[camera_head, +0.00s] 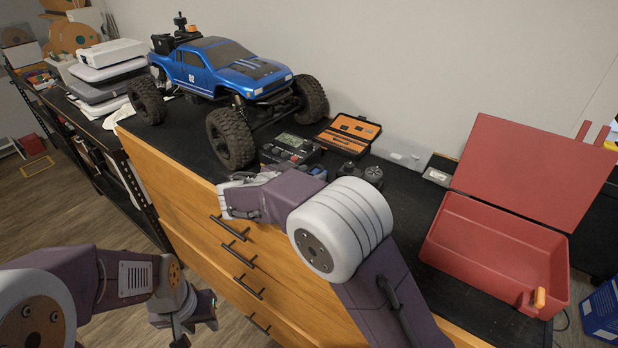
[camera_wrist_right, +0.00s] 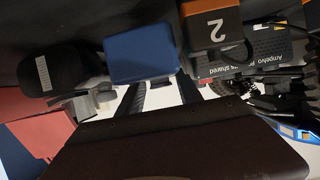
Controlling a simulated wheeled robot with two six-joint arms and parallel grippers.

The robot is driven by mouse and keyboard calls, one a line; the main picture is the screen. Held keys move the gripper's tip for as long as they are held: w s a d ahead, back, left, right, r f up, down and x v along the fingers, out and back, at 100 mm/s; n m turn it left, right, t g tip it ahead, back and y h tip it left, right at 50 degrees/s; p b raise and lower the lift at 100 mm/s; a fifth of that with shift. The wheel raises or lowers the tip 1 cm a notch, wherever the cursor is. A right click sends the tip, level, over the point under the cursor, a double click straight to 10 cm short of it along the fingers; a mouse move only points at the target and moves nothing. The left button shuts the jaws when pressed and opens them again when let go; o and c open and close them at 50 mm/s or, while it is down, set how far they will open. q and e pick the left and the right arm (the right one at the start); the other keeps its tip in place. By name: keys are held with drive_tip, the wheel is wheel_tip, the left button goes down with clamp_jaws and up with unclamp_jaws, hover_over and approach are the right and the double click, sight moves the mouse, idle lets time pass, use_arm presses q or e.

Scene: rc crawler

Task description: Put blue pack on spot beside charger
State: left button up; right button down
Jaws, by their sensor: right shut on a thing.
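The blue pack (camera_wrist_right: 142,58) shows in the right wrist view, which is upside down. My right gripper (camera_wrist_right: 158,88) is shut on it, with its two dark fingers at the pack's edge. In the head view only a small blue part of the pack (camera_head: 318,172) shows past my right arm. The dark charger (camera_head: 288,149) stands on the bench in front of the truck; its printed side shows in the right wrist view (camera_wrist_right: 255,60). The spot is not clearly visible. My left gripper (camera_head: 190,311) hangs before the drawers, away from the pack.
A blue crawler truck (camera_head: 222,65) stands behind the charger. An open orange-lined tool case (camera_head: 348,134) and small black parts (camera_head: 373,175) lie to the right. A red open toolbox (camera_head: 490,255) stands at the right. Bare black bench top lies between these parts and the toolbox.

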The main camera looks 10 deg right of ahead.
drive_tip(key=shift+w+f, duration=0.1)
drive_tip(key=shift+f, duration=0.7)
drive_tip(key=shift+f+b, duration=0.15)
drive_tip(key=shift+b, duration=0.15)
drive_tip(key=c, duration=1.1)
unclamp_jaws()
drive_tip(key=shift+r+p, duration=0.4)
drive_tip(key=shift+p, duration=0.15)
drive_tip(key=b+v, duration=0.1)
drive_tip(key=v, duration=0.3)
drive_tip(key=shift+a+f+b, duration=0.1)
drive_tip(key=shift+f+b, duration=0.3)
drive_tip(key=b+v, duration=0.1)
drive_tip(key=v, duration=0.7)
drive_tip(key=shift+r, duration=0.15)
